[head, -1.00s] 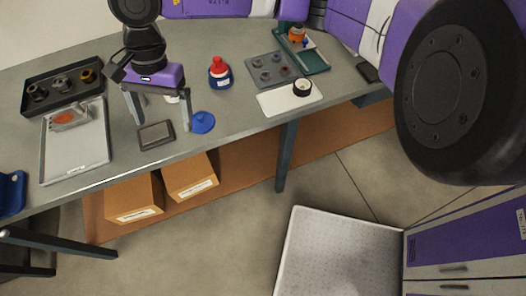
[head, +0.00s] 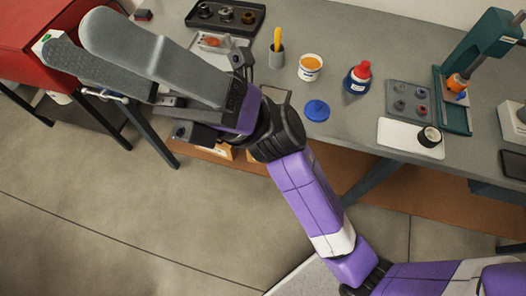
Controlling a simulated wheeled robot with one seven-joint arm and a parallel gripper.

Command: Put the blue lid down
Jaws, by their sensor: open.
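The blue lid (head: 317,110) lies flat on the grey workbench (head: 340,150) near its front edge, with its small knob up. An open white tub with orange contents (head: 310,67) stands just behind it. My gripper (head: 95,48) is at the upper left, to the left of the lid and well apart from it. My arm and gripper hide part of the bench's left end.
A blue bottle with a red cap (head: 357,78) stands right of the lid. A grey cup with a yellow handle (head: 277,55) is behind left. A white board (head: 411,138) and green press (head: 455,100) are farther right. A red cabinet (head: 50,20) is at far left.

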